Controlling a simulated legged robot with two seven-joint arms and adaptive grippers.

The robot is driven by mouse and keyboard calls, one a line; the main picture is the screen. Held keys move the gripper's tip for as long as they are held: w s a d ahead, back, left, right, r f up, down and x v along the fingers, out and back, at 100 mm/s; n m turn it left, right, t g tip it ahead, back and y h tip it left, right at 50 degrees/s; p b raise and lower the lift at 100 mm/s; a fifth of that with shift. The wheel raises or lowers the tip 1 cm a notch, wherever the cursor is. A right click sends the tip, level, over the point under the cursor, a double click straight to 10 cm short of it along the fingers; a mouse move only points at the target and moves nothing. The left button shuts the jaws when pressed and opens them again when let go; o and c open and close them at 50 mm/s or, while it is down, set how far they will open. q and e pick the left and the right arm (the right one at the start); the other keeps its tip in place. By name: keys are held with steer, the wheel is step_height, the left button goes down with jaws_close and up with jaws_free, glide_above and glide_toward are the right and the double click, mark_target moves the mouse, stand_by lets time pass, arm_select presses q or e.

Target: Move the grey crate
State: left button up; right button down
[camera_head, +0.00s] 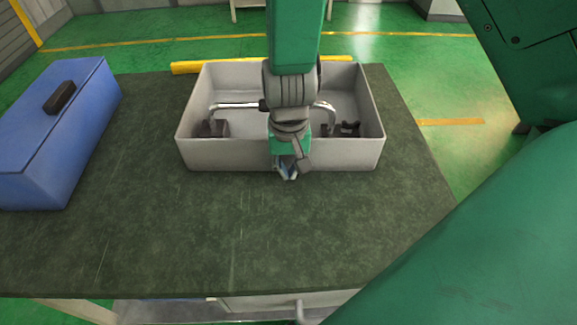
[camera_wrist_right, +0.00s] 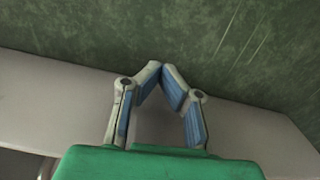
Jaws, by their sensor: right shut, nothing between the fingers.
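The grey crate (camera_head: 225,155) is an open-topped bin standing upright at the back middle of the dark green table. My right gripper (camera_head: 287,174) hangs in front of its front wall in the head view, with the fingers pointing down. In the right wrist view the two fingers (camera_wrist_right: 161,78) meet at their tips and hold nothing. A pale grey band, which looks like the crate's front wall (camera_wrist_right: 60,95), runs behind the fingers. I cannot tell whether the gripper touches the wall. My wrist hides the middle of the crate. My left gripper is not in view.
A bent metal tube (camera_head: 238,105) and dark fittings (camera_head: 348,129) lie inside the crate. A blue box (camera_head: 50,130) with a dark handle stands at the table's left. The table (camera_head: 220,235) is clear in front of the crate. A yellow bar (camera_head: 185,68) shows behind it.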

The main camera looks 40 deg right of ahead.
steer(key=shift+w+d, duration=0.2)
steer(key=shift+w, duration=0.25)
steer(key=shift+r, duration=0.1)
steer(key=shift+w+d, duration=0.1)
steer(key=shift+w, duration=0.2)
steer(key=w+d+p, duration=0.1)
steer(key=w, duration=0.1)
steer(key=w+d+p, duration=0.2)
steer(key=w, duration=0.1)
steer(key=w+d+p, duration=0.1)
steer(key=w, duration=0.2)
steer(key=shift+d, duration=0.4)
steer(key=shift+w+d, duration=0.35)
steer(key=shift+a, duration=0.1)
steer(key=shift+s+p, duration=0.1)
steer(key=shift+p, duration=0.2)
